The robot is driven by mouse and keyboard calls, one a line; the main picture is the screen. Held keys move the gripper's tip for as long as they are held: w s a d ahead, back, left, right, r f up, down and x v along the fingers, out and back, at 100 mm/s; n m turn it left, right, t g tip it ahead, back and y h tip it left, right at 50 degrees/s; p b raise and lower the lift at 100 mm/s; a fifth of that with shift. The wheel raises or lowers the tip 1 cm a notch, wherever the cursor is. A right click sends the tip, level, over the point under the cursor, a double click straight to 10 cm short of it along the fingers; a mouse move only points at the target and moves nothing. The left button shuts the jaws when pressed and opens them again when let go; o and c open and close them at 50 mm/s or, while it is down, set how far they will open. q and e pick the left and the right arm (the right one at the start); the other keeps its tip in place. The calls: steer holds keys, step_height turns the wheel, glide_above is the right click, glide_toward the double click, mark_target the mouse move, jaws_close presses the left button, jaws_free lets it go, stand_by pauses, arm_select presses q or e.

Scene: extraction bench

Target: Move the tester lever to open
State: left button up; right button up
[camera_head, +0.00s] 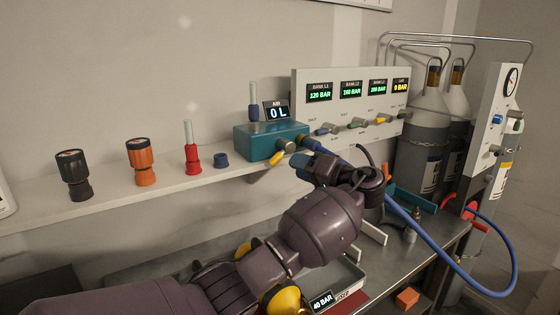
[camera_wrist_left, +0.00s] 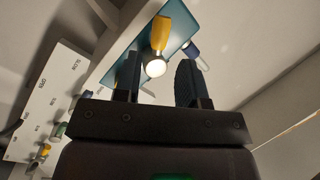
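In the left wrist view the lever (camera_wrist_left: 160,34) shows ahead of and between the two fingers. My left gripper (camera_head: 300,166) is just right of and below the lever in the head view. Its fingers are apart with nothing held between them in the wrist view (camera_wrist_left: 160,66). Contact with the lever cannot be made out. My right gripper is not in view.
A blue hose fitting (camera_head: 311,143) sticks out beside the lever. A white panel (camera_head: 350,83) with several displays and valve levers stands to the right. Black (camera_head: 74,174), orange (camera_head: 141,161) and red (camera_head: 192,154) fittings stand on the shelf to the left. A blue hose (camera_head: 430,238) crosses the lower right.

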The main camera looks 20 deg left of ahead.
mark_target(280, 161)
arm_select(q)
steer(key=x, duration=0.5)
steer(key=shift+a, duration=0.15)
steer(key=shift+w+a, duration=0.2)
steer(key=shift+a, duration=0.3)
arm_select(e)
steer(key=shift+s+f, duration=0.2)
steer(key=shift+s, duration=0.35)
arm_select(q)
steer(key=shift+c, duration=0.3)
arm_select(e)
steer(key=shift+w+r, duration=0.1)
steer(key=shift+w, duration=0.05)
